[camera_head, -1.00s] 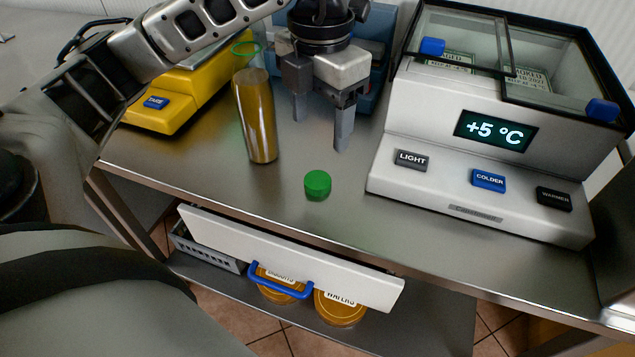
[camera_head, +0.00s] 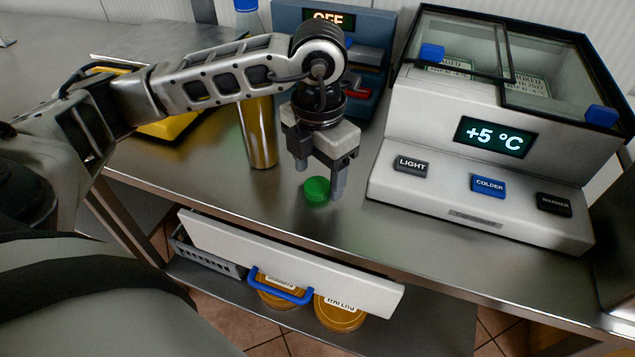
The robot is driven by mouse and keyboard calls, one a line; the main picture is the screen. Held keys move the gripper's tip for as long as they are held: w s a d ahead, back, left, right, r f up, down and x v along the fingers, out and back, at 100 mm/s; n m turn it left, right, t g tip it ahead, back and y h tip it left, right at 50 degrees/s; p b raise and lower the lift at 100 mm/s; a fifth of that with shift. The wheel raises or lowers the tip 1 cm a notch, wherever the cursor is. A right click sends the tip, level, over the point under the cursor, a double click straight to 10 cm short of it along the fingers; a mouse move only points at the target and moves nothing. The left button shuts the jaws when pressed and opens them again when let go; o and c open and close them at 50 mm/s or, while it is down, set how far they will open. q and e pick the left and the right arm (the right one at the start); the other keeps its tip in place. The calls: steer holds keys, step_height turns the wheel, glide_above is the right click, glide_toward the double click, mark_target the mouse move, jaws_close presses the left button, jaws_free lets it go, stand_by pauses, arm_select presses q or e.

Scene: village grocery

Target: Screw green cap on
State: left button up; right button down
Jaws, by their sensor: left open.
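The green cap (camera_head: 316,190) lies on the steel counter near its front edge. My left gripper (camera_head: 319,182) points down with its jaws open. One finger is to the right of the cap, close to it or touching it. The other finger is at the cap's upper left, slightly higher in the picture. I cannot tell how high the fingertips are. The golden bottle (camera_head: 259,136) stands upright to the left of the gripper. My right gripper is not in view.
A cooler (camera_head: 480,188) with a +5 °C display and buttons stands on the right. A yellow scale (camera_head: 168,128) and a blue device (camera_head: 384,60) are behind. Below the counter, a white drawer (camera_head: 290,258) is partly open. The counter front is clear.

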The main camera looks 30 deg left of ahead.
arm_select(q)
steer(key=shift+f, duration=0.85)
steer(key=c, duration=1.1)
steer(key=shift+o, duration=0.2)
steer(key=shift+r, duration=0.1)
steer(key=shift+r, duration=0.45)
step_height(320, 180, up, 2)
steer(key=shift+d+r, duration=0.1)
steer(key=shift+r, duration=0.15)
steer(key=s+d+r, duration=0.8)
steer(key=s+r, duration=0.1)
steer(key=s, duration=0.2)
steer(key=shift+s+r+p, duration=0.25)
steer(key=shift+p, duration=0.05)
